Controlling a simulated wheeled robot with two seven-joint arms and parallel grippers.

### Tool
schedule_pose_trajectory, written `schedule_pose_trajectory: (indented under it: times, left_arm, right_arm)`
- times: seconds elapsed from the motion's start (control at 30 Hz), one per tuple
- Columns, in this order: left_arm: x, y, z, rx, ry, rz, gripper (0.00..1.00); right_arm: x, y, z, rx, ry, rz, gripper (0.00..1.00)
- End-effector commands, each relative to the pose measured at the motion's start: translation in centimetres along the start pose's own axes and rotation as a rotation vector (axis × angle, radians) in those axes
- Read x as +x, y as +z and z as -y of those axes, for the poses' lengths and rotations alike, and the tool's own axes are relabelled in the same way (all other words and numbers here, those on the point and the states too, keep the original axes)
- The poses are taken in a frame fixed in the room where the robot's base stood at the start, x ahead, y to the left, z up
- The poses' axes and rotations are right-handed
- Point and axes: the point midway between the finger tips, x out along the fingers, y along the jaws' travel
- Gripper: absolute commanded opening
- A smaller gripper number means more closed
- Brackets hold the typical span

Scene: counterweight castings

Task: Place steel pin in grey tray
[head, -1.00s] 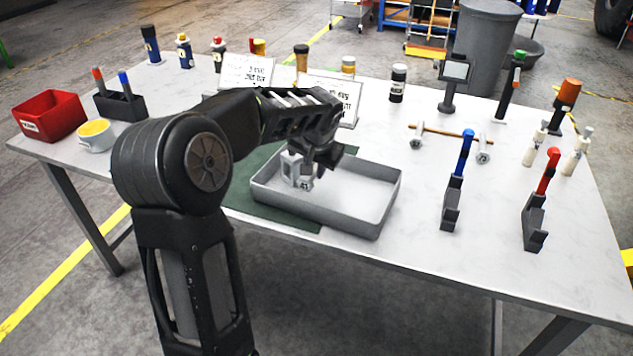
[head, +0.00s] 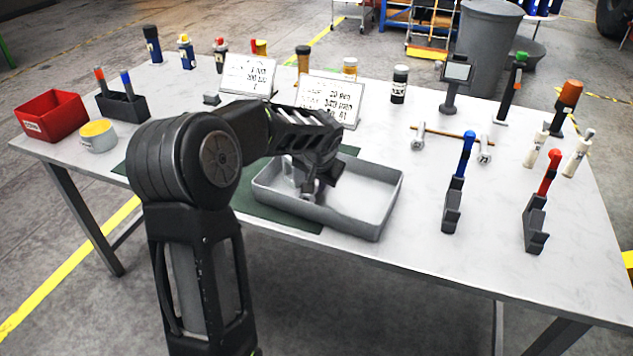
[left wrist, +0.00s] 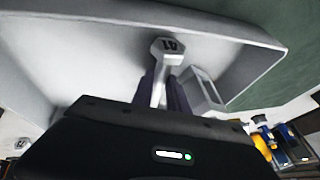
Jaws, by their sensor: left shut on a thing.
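My left gripper (head: 312,184) reaches down into the grey tray (head: 383,205), inside its left half. It is shut on a steel pin (head: 307,196), which is mostly hidden by the gripper in the head view. In the left wrist view the pin (left wrist: 168,54) shows a pale faceted head marked 41 and a shaft between the dark fingers (left wrist: 163,95). The pin is within the tray's walls; I cannot tell whether it touches the floor. A pale grey boxy piece (left wrist: 207,92) is beside the fingers; what it is stays unclear. My right gripper is not in view.
The tray stands on a green mat (head: 255,208). Two printed cards (head: 330,100) stand behind. A wooden rod with two pale weights (head: 484,150) lies right of the tray. Blue-handled (head: 466,155) and red-handled (head: 549,175) tools stand at right. A red bin (head: 50,116) is far left.

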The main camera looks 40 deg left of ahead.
Motion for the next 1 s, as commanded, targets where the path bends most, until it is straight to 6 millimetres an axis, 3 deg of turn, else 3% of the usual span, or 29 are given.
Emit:
schedule_pose_trajectory:
  times: [0.1, 0.13, 0.37, 0.77, 1.0]
  left_arm:
    - [0.3, 0.1, -0.1, 0.000, 0.000, -0.003, 0.00]
    - [0.2, 0.1, -0.1, 0.000, 0.000, 0.000, 0.21]
    - [0.2, 0.1, -0.1, 0.000, 0.000, 0.000, 0.40]
    - [-0.3, -0.1, 0.0, 0.000, 0.000, -0.001, 0.41]
    - [-3.9, -0.1, 0.0, -0.001, 0.000, -0.003, 0.41]
  right_arm:
    - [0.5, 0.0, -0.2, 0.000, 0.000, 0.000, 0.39]
    - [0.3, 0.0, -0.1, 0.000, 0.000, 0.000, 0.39]
    - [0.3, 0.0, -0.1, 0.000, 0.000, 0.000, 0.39]
    - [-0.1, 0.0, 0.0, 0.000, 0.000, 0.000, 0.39]
    - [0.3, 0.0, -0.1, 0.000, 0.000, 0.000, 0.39]
